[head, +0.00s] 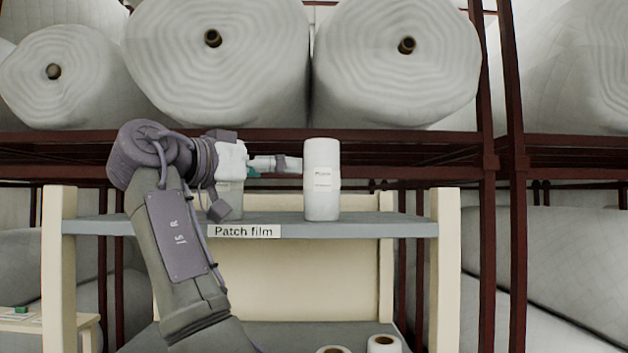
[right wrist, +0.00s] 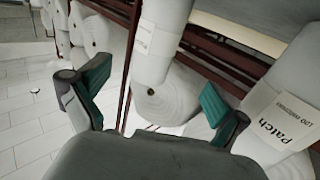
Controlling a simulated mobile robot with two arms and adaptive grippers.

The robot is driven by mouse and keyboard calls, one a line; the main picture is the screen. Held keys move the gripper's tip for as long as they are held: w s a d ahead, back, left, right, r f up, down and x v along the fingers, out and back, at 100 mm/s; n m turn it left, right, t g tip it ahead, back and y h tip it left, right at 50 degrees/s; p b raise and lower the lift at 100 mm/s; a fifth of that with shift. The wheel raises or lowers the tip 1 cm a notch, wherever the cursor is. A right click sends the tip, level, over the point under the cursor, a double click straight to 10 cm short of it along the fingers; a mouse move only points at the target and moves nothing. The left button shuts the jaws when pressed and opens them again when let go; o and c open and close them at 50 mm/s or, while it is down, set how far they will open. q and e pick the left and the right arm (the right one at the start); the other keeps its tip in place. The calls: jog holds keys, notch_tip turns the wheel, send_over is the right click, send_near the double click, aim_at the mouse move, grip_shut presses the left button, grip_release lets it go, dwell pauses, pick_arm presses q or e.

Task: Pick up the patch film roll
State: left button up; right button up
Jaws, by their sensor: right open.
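A white upright roll with a small label (head: 321,180) stands on the grey shelf (head: 370,229), whose front tag reads "Patch film" (head: 244,231). A second white roll (head: 232,200) stands left of it, partly hidden behind my right arm. My right gripper (head: 276,164) is at the left of the first roll, near its upper half. In the right wrist view my right gripper (right wrist: 155,78) has its teal-padded fingers spread, with a labelled white roll (right wrist: 160,45) ahead in the gap. Another roll, labelled "Patch" (right wrist: 283,118), is close beside the right finger. I cannot tell whether anything touches.
Big wadding rolls (head: 215,75) lie on a dark red rack (head: 400,146) behind and above the shelf. Cream posts (head: 445,270) bound the shelf at both sides. Small rolls (head: 384,344) stand on the lower level. The shelf right of the upright roll is clear.

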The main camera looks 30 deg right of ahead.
aim_at(308, 170)
pick_arm(q)
jog(key=s+r+p, duration=0.1)
jog(key=s, duration=0.5)
pick_arm(e)
jog(key=d, duration=0.5)
jog(key=shift+s+r, duration=0.15)
jog(key=shift+r, duration=0.15)
jog(key=shift+w+d+f, duration=0.35)
jog(key=shift+w+d, duration=0.3)
jog(key=shift+w, duration=0.1)
jog(key=shift+r+p+x, duration=0.2)
jog(key=shift+p+x, duration=0.6)
jog(key=shift+p, duration=0.35)
jog(key=shift+d+p, duration=0.65)
jog(key=shift+d, duration=0.5)
jog(key=shift+w+d+f, duration=0.15)
jog(key=shift+d+f, duration=0.05)
jog(key=shift+d, duration=0.4)
jog(key=shift+a, duration=0.35)
jog(key=c, duration=0.5)
pick_arm(q)
jog(key=w+r, duration=0.3)
jog(key=r, duration=0.1)
jog(key=shift+w, duration=0.2)
pick_arm(e)
jog(key=shift+d, duration=0.15)
jog(key=c, duration=1.1)
